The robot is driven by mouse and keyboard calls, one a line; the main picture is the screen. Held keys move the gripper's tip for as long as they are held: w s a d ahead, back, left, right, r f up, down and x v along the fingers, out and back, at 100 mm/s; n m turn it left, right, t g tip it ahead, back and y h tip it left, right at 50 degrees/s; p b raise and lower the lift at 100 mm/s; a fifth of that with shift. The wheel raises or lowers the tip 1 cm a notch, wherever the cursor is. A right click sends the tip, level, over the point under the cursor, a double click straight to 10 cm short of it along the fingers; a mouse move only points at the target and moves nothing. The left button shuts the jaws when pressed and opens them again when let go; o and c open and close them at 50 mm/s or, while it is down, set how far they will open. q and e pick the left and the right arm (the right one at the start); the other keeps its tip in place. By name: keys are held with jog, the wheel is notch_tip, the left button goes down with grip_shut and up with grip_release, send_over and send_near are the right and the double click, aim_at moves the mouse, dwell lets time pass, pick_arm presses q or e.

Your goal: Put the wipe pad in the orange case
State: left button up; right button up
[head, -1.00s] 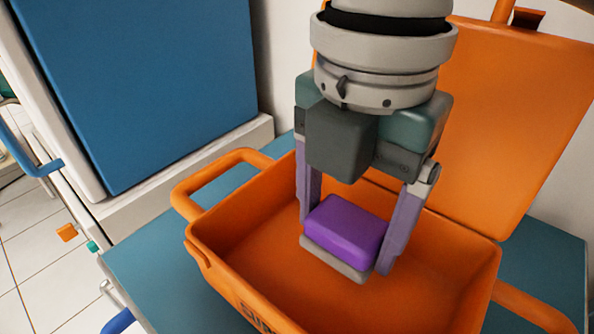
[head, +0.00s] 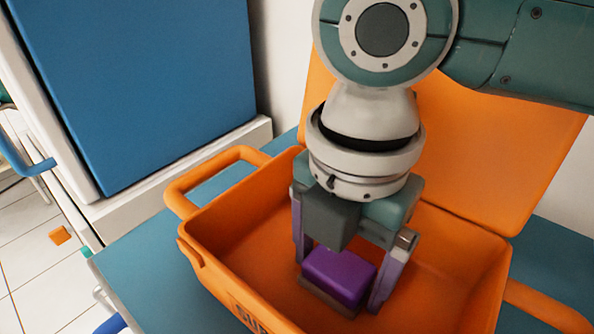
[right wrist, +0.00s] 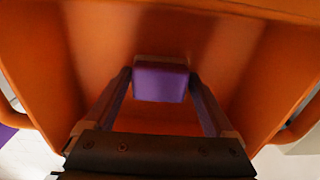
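The wipe pad (head: 340,275) is a purple block with a greyish layer underneath. My right gripper (head: 340,285) points down with one finger on each side of the pad and is shut on it. The pad is low inside the open orange case (head: 225,240); whether it touches the floor of the case I cannot tell. In the right wrist view the pad (right wrist: 161,82) sits between the two fingertips, with the orange inside of the case around it. My left gripper is not in view.
The case stands on a blue-green surface (head: 135,265), its lid (head: 500,150) raised at the back. A handle (head: 215,175) sticks out at its left. A large blue panel (head: 150,90) on a white unit stands at the back left.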

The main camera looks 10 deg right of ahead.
aim_at(340, 265)
jog(key=shift+o, duration=0.6)
jog(key=shift+r, duration=0.1)
notch_tip(340, 265, up, 12)
jog(key=p, duration=0.3)
jog(key=shift+r, duration=0.1)
